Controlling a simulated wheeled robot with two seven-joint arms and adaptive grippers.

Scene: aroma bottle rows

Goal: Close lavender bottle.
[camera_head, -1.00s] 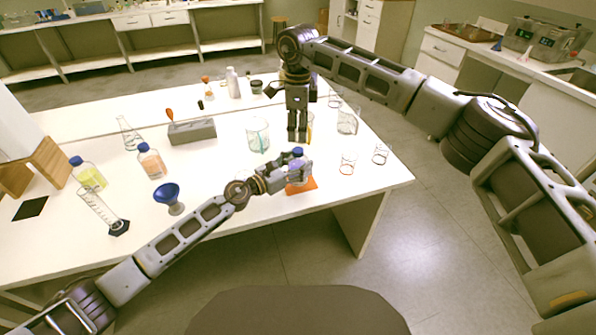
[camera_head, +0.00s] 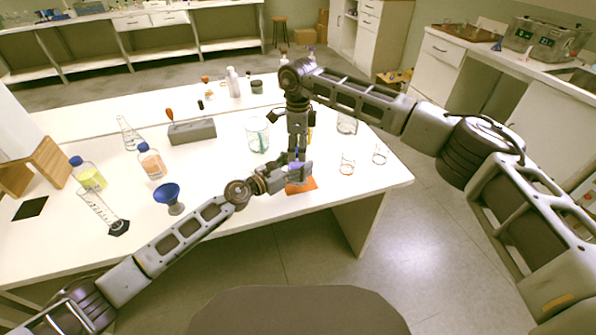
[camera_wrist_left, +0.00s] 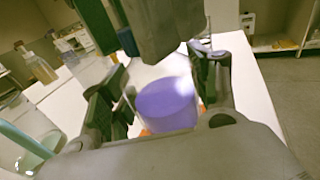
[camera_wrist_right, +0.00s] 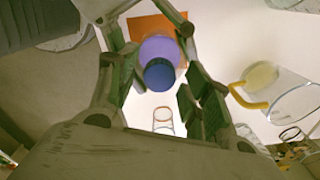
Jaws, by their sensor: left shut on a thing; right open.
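The lavender bottle holds purple liquid; its body shows between my left fingers in the left wrist view (camera_wrist_left: 167,104). A blue cap (camera_wrist_right: 160,74) sits at its top in the right wrist view; how tightly it is seated cannot be told. The bottle stands upright over an orange mat (camera_head: 302,186). My left gripper (camera_head: 297,172) is shut on the bottle's sides. My right gripper (camera_head: 297,156) points down from above, open, with its fingers around or just above the cap. The right fingers hide most of the cap in the head view.
A glass beaker (camera_head: 257,136) stands left of the right gripper, with small glasses (camera_head: 347,165) to its right. A blue funnel (camera_head: 168,196), an orange-liquid bottle (camera_head: 151,162) and a grey block (camera_head: 191,132) stand further left. The table's front edge is close below the mat.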

